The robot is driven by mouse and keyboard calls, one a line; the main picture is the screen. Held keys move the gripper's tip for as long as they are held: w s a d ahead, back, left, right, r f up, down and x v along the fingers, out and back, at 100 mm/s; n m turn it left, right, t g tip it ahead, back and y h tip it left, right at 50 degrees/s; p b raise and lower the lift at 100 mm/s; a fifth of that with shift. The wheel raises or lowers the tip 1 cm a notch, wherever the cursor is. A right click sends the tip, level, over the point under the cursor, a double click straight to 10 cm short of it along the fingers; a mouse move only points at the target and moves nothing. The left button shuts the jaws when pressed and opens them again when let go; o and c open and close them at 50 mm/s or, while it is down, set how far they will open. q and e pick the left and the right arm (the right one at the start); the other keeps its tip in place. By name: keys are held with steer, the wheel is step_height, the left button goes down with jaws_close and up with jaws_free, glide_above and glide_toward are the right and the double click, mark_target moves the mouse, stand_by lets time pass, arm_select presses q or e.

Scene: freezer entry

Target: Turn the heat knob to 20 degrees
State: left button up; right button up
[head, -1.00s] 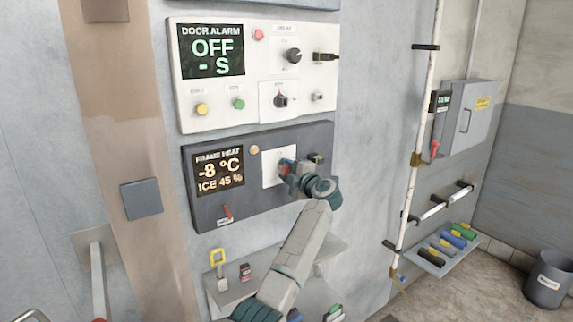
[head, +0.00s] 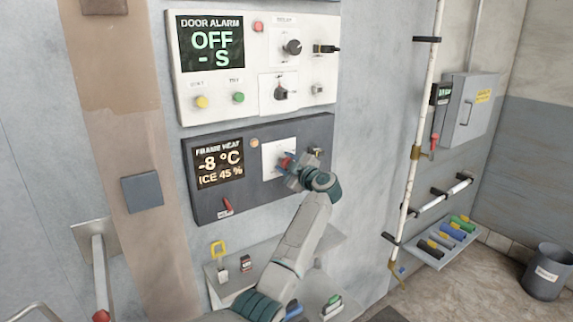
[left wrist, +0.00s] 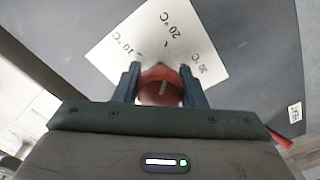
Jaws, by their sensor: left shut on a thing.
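The dark frame heat panel (head: 265,190) is on the wall in the head view. Its display (head: 219,167) reads -8 °C and ICE 45 %. The red heat knob (left wrist: 160,90) sits between my left gripper's fingers in the left wrist view. My left gripper (head: 289,163) is shut on it in front of the white dial plate (head: 272,149). The plate (left wrist: 150,40) bears 20 °C near its top middle, 30 °C at right and a partly legible mark at left. A pale line shows on the knob's face. My right gripper is not in view.
The white door alarm panel (head: 215,98) with buttons and knobs is just above. A red switch (head: 227,204) sits at the panel's lower left. A shelf (head: 240,283) juts out below my arm. A white pipe (head: 414,155) stands at right.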

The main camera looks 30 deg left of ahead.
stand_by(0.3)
arm_select(q)
steer(key=o, duration=1)
steer(key=shift+d, duration=0.1)
steer(key=shift+d+f, duration=0.15)
steer(key=shift+d, duration=0.05)
steer(key=b+v, duration=0.5)
steer(key=v, duration=0.5)
steer(key=shift+s+d, duration=0.1)
steer(key=shift+d, duration=0.05)
